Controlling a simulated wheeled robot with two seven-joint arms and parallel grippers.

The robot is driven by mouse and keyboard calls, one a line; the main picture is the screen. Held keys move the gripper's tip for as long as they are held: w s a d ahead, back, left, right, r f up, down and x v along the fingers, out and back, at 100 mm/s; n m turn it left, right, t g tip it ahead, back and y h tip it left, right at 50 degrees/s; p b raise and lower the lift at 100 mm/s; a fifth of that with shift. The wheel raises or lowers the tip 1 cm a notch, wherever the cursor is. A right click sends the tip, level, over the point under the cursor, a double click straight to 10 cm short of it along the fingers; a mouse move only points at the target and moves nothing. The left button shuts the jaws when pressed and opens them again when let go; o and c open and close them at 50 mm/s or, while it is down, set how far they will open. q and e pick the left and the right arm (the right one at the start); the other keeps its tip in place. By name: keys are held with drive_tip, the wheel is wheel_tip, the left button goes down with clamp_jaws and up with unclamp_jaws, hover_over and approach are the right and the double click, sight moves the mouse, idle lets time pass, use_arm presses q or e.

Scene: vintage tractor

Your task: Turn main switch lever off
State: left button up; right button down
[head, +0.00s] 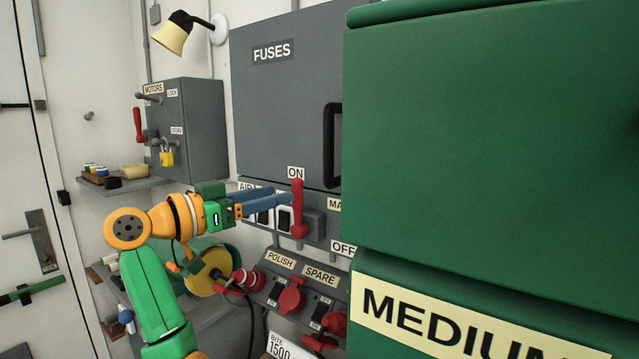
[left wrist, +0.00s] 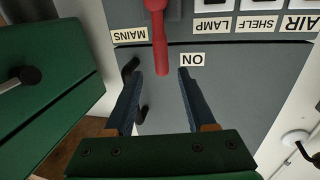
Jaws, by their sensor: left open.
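The red main switch lever (head: 298,210) stands upright on a grey switch panel, its tip at the ON label (head: 296,173). The OFF label (head: 343,247) is below it to the right. My left gripper (head: 283,197) reaches in from the left with its blue fingers close to the lever. In the left wrist view, which is upside down, the lever (left wrist: 159,42) comes between the fingertips of my open left gripper (left wrist: 158,74). I cannot tell whether either finger touches it. The MAINS label (left wrist: 130,36) is beside the lever. My right gripper is not in view.
A grey FUSES cabinet (head: 280,105) with a black handle is above the switch. A large green cabinet (head: 490,130) stands close on the right. Below are red plugs (head: 291,297) on a sloped panel. A MOTORS box (head: 190,130) hangs at left.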

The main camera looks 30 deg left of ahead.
sight(293, 189)
use_arm(q)
drive_tip(key=p+x, duration=0.4)
drive_tip(key=x, duration=0.2)
drive_tip(key=shift+w+a+r, duration=0.1)
drive_tip(key=shift+w+a, duration=0.05)
drive_tip(key=shift+w, duration=0.3)
drive_tip(key=shift+s, duration=0.1)
drive_tip(key=c, duration=0.3)
clamp_jaws()
idle(0.5)
